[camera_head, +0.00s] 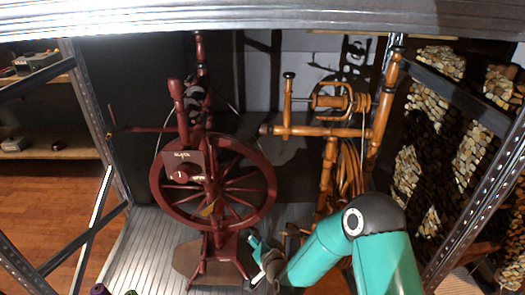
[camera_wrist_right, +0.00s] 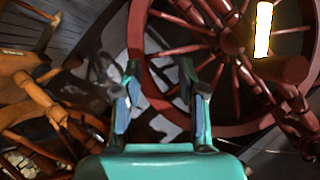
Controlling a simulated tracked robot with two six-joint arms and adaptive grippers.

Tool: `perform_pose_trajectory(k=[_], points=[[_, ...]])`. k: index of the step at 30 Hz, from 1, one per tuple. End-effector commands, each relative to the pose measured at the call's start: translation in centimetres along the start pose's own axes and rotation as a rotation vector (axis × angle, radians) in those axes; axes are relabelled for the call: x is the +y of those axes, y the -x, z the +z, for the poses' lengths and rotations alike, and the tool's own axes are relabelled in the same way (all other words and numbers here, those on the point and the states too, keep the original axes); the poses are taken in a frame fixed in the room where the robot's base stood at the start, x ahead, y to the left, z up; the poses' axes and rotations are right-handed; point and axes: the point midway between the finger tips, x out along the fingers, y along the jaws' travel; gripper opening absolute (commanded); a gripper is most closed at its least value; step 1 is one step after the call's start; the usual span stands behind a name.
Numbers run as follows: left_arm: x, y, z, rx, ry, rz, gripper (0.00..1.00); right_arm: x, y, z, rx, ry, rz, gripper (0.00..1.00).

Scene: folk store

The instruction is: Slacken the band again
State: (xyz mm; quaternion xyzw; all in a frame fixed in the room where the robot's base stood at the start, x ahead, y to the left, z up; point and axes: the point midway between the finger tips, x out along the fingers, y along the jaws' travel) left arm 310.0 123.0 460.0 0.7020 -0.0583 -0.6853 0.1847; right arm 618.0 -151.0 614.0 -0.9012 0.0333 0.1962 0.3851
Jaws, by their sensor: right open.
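A dark red spinning wheel (camera_head: 262,212) stands on the shelf, left of centre. A small panel (camera_head: 197,158) with lettering too small to read surely is in front of its upper left part. A round red knob (camera_head: 181,176) sits on the panel. A thin pale band runs near the wheel's rim; its tension cannot be told. My right gripper (camera_head: 256,259) is open and empty, low and right of the wheel's hub. In the right wrist view the open fingers (camera_wrist_right: 160,85) point toward the red wheel (camera_wrist_right: 137,45), apart from the knob. My left gripper is out of view.
An orange-brown wooden spinning wheel (camera_head: 318,131) stands close on the right, behind my right arm. Metal rack posts (camera_head: 90,100) flank the shelf, and a grey beam (camera_head: 260,18) crosses above. Bare ribbed shelf (camera_head: 140,245) lies at the front left.

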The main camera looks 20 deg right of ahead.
Motion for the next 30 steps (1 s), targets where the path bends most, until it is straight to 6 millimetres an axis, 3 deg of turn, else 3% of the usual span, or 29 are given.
perform_pose_trajectory(k=[1, 4, 9, 12, 19, 26, 30], points=[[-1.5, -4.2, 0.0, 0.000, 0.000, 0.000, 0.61, -0.5, -2.6, -1.1, 0.136, -0.056, -0.095, 0.41], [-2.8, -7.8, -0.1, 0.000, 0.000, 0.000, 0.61, -4.2, -3.8, -5.7, 0.381, -0.182, -0.295, 0.41], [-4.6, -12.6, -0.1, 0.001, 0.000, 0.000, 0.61, -9.1, -1.3, -11.4, 0.689, -0.372, -0.640, 0.41], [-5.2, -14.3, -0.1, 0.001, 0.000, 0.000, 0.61, -10.6, 0.8, -13.1, 0.798, -0.447, -0.794, 0.41], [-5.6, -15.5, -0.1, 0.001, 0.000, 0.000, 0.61, -12.2, 3.6, -15.0, 0.902, -0.520, -0.960, 0.41], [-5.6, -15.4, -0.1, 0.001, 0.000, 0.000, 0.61, -13.4, 3.3, -17.2, 0.909, -0.523, -0.969, 0.41], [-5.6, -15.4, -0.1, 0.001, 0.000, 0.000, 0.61, -14.7, 2.6, -19.4, 0.909, -0.523, -0.969, 0.41]])
